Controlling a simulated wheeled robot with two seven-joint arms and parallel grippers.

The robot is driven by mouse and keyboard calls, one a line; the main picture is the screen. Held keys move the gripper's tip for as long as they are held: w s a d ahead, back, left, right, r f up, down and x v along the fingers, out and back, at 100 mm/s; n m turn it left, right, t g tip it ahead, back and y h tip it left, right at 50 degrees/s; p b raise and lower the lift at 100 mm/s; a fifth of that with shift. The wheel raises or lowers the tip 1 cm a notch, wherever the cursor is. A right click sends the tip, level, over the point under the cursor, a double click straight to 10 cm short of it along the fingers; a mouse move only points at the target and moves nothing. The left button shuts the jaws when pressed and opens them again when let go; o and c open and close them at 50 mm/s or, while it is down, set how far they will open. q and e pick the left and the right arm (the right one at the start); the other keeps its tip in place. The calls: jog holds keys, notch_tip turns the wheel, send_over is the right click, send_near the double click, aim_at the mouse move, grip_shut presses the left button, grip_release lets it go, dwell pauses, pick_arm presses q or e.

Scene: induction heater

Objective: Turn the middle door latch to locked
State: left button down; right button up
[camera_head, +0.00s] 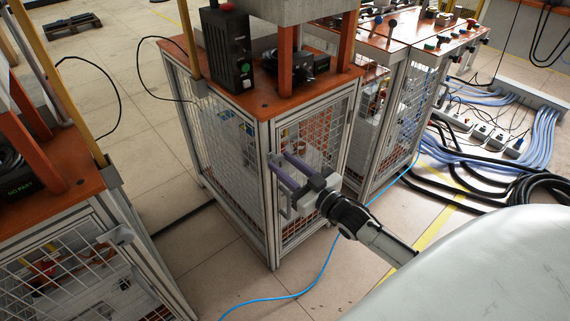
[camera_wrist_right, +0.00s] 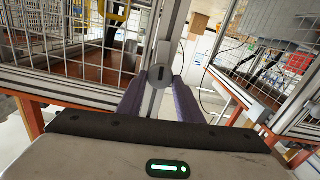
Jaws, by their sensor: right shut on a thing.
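The middle cabinet (camera_head: 266,108) has an orange top, a grey aluminium frame and wire-mesh sides. My right gripper (camera_head: 281,163) reaches its door from the right with two purple fingers, at the frame post near the front corner. In the right wrist view, a grey door latch (camera_wrist_right: 161,62) with a dark slot sits on the post, between the fingertips of the right gripper (camera_wrist_right: 158,78). The gripper is shut on the latch. In the head view the fingers largely hide the latch, and I cannot tell its exact turn angle. My left gripper is not in view.
Another orange-topped cabinet (camera_head: 60,197) stands at the left, with a grey latch (camera_head: 121,235) on its frame. A third cabinet (camera_head: 385,120) stands behind at the right. A blue cable (camera_head: 318,281) crosses the floor, and black hoses (camera_head: 470,185) lie at the right.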

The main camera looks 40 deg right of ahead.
jog(key=n, duration=0.3)
jog(key=shift+p, duration=0.4)
jog(key=n, duration=0.4)
jog(key=shift+a, duration=0.1)
jog(key=n, duration=0.5)
jog(key=shift+f, duration=0.2)
jog(key=n+b, duration=0.1)
jog(key=n, duration=0.1)
jog(key=shift+n, duration=1.4)
jog(key=o, duration=1)
